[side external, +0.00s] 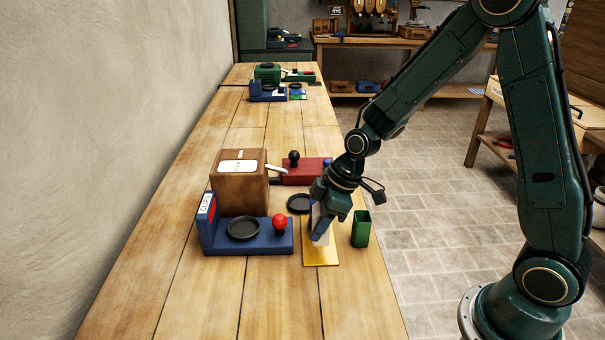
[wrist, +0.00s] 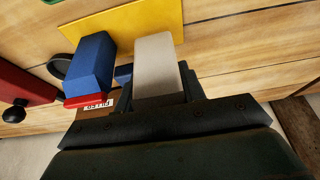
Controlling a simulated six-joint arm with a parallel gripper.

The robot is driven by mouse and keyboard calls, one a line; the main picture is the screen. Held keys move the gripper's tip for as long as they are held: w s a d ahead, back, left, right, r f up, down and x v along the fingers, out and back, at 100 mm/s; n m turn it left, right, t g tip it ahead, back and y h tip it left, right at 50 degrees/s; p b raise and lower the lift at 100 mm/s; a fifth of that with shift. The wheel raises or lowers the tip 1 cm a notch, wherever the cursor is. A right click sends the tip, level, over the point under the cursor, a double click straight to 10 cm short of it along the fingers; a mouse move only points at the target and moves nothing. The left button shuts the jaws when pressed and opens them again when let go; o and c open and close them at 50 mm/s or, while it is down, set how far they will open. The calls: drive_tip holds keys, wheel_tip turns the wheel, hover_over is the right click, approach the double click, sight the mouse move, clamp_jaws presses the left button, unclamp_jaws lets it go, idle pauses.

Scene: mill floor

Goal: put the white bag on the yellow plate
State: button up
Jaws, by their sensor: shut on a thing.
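My gripper (side external: 325,222) points down over the table and is shut on the white bag (wrist: 157,62). The bag shows as a pale block between the dark jaws in the wrist view; only a pale part of it shows beside the jaws in the side view (side external: 315,216). The yellow plate (side external: 320,256) lies flat on the table under the gripper, and its edge shows at the top of the wrist view (wrist: 140,22). The bag overlaps the plate in the side view. I cannot tell whether the two touch.
A dark green bin (side external: 361,229) stands just right of the plate. A blue station (side external: 262,240) with a red knob and black dish is on the left. Behind are a brown box (side external: 239,185), a red station (side external: 307,172) and a dark dish (side external: 299,203). Free table lies in front.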

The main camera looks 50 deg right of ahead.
drive_tip(key=shift+f, duration=1.7)
drive_tip(key=shift+f, duration=0.15)
drive_tip(key=o, duration=1.1)
drive_tip(key=shift+v, duration=6.15)
